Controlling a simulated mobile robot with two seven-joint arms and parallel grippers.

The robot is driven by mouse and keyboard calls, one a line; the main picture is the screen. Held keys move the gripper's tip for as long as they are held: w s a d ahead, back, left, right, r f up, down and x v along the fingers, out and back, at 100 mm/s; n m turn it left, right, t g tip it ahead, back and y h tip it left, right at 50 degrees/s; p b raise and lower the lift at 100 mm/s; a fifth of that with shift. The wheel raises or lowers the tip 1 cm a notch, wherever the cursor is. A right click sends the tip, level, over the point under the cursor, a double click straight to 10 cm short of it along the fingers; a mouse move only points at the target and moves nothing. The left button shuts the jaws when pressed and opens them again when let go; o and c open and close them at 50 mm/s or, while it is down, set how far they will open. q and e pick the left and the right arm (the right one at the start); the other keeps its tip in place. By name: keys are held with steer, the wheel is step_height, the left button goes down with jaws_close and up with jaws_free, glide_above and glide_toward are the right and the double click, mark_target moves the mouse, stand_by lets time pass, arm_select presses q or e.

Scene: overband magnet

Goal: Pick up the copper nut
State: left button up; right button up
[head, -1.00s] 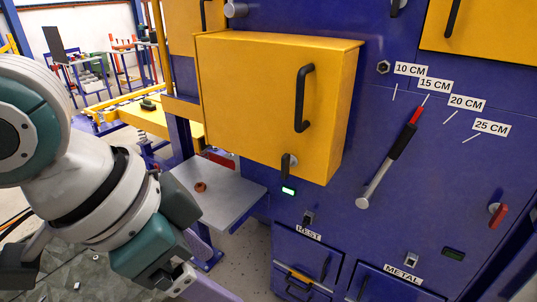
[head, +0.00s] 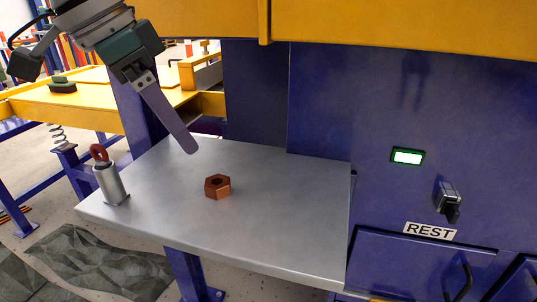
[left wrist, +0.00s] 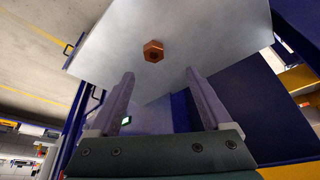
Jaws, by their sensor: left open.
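The copper nut (head: 217,187) is a hexagonal, copper-coloured nut lying flat on the grey metal shelf (head: 290,215). In the left wrist view the nut (left wrist: 153,51) lies beyond the fingertips, on the bare shelf surface (left wrist: 215,30). My left gripper (head: 190,148) is above the back left part of the shelf, up and left of the nut in the head view, and apart from it. In the left wrist view its two fingers (left wrist: 160,78) are spread with nothing between them. My right gripper is not in view.
A metal cylinder with a red ring (head: 110,182) stands on the shelf's left corner. The blue cabinet wall (head: 400,110) with a lit green display (head: 407,156) and a REST label (head: 430,231) borders the shelf on the right. A yellow box (head: 400,30) overhangs the back.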

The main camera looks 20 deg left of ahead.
arm_select(q)
steer(key=b, duration=0.1)
glide_above(215, 182)
steer(key=s+a, duration=0.2)
steer(key=f, duration=0.4)
steer(key=shift+d+f, duration=0.2)
steer(key=shift+f, duration=0.05)
steer(key=b+x, duration=0.2)
steer(key=x, duration=0.2)
steer(key=shift+d+f, duration=0.2)
steer(key=shift+f, duration=0.05)
steer(key=shift+w+f+b, duration=0.15)
steer(key=shift+f+b, duration=0.15)
steer(key=shift+f, duration=0.1)
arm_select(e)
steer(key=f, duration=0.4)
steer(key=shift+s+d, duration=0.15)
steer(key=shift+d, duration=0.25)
arm_select(q)
jaws_close()
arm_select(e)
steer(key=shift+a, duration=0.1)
